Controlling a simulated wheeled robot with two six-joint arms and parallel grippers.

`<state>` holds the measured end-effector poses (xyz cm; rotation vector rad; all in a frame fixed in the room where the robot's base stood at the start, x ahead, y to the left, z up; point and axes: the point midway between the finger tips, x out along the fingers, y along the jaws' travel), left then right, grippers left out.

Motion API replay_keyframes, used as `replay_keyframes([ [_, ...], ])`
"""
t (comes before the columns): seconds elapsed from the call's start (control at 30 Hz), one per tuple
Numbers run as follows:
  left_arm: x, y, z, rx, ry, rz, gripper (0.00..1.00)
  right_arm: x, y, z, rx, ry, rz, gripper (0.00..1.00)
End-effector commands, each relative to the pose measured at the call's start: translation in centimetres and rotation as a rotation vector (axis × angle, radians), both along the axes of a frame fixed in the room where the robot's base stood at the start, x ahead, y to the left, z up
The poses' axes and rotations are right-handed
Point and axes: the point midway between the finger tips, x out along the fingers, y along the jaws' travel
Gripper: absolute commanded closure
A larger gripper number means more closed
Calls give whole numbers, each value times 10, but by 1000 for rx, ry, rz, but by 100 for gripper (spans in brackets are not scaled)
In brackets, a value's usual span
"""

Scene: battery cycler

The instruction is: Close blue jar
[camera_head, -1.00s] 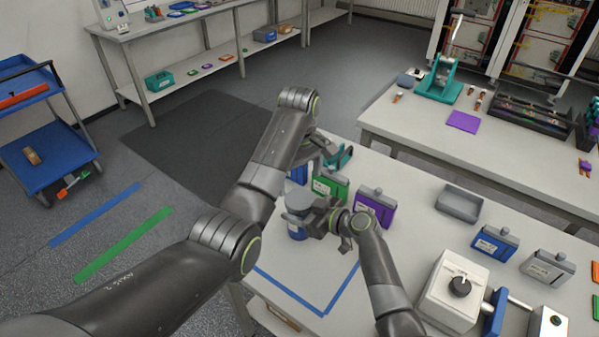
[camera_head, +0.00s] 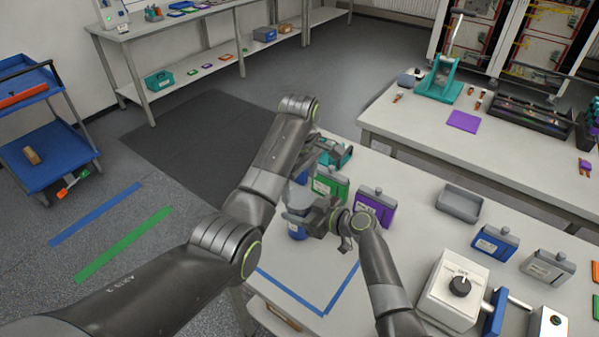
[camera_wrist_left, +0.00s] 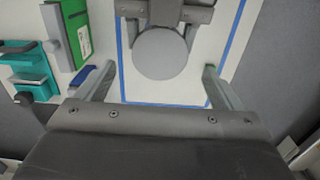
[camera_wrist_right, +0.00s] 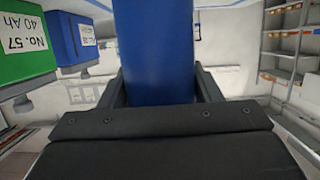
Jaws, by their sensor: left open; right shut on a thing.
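The blue jar (camera_head: 296,231) stands upright inside the blue tape outline on the near table. A grey round lid (camera_head: 297,200) covers its top; I cannot tell how tightly it sits. My right gripper (camera_head: 318,222) is shut on the jar's side, and the blue body fills the right wrist view (camera_wrist_right: 154,45) between its fingers. My left gripper (camera_wrist_left: 158,82) is open and empty. In the left wrist view the lid (camera_wrist_left: 161,54) shows as a grey disc just beyond and between its fingertips, apart from them. In the head view the left arm partly hides that gripper.
A green battery (camera_head: 331,187) and a purple battery (camera_head: 374,205) stand behind the jar. A grey tray (camera_head: 459,204), another blue battery (camera_head: 494,242) and a white box with a dial (camera_head: 453,290) are to the right. The taped area in front is clear.

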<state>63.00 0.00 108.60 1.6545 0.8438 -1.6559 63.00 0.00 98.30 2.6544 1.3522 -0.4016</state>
Motion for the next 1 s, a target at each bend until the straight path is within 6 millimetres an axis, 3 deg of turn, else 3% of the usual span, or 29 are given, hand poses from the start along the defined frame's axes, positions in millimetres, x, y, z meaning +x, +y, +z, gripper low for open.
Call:
replay_keyframes([
  [0.3, 0, 0, -44, 1, 2, 0, 12, 0, 0, 0, 0, 0, 0, 100],
  [0.7, 0, 0, -52, 0, 0, 0, 12, 0, 0, 0, 0, 0, 0, 100],
  [1.0, 0, 0, -52, 0, 0, 0, 49, 0, 0, 0, 0, 0, 0, 100],
])
